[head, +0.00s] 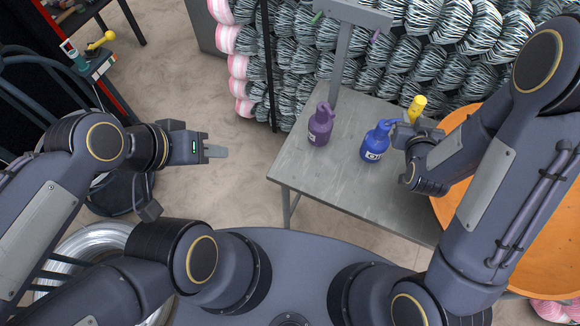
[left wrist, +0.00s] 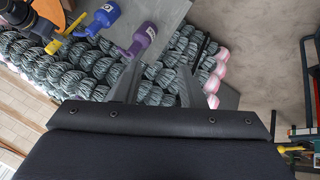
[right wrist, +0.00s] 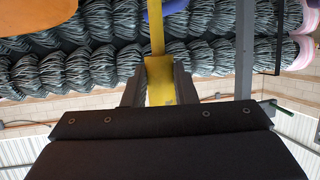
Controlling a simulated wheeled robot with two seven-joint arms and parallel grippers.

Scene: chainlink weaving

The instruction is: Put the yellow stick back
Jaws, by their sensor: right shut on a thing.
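The yellow stick (head: 417,104) is held upright-looking in my right gripper (head: 408,130), just right of the blue bottle on the grey table. In the right wrist view the stick (right wrist: 158,78) sits between the two fingers of my right gripper (right wrist: 159,85), with its thinner part running up toward a blue thing. My left gripper (head: 216,151) is empty over the floor, left of the table. In the left wrist view the fingers of my left gripper (left wrist: 157,85) stand apart; the yellow stick (left wrist: 76,22) shows at upper left.
A blue bottle (head: 376,143) and a purple bottle (head: 320,125) stand on the grey table (head: 330,180). A grey post (head: 341,60) with a crossbar rises behind them. An orange round surface (head: 540,240) is at right. Rolls of wire mesh (head: 290,60) stand behind.

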